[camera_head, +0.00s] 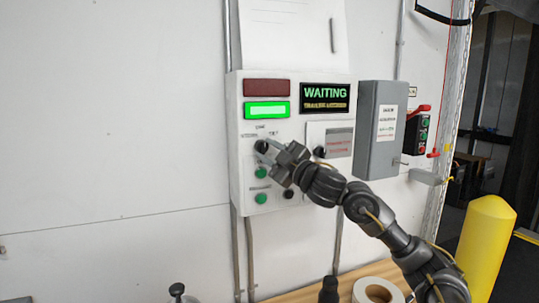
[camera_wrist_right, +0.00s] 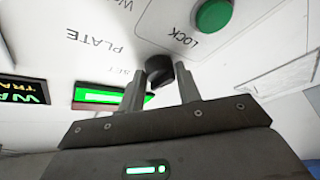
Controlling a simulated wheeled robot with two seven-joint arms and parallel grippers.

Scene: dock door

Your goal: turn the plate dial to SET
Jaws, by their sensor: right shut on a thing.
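The plate dial (camera_head: 262,146) is a small black knob on the white control box (camera_head: 240,187), below the lit green lamp. My right gripper (camera_head: 270,151) reaches it from the lower right and is shut on it. In the right wrist view the black dial (camera_wrist_right: 160,71) sits between the two fingertips of my right gripper (camera_wrist_right: 160,84), near the upside-down words PLATE and SET. The fingers partly hide the dial, and I cannot tell which way it points. My left gripper is not in view.
The display (camera_head: 325,97) reads WAITING. The green lamp (camera_head: 267,110) is lit; the red one (camera_head: 267,87) is dark. Green buttons (camera_head: 261,172) sit below the dial. A grey box (camera_head: 376,150) juts out at right. A tape roll (camera_head: 377,292) lies on the wooden bench.

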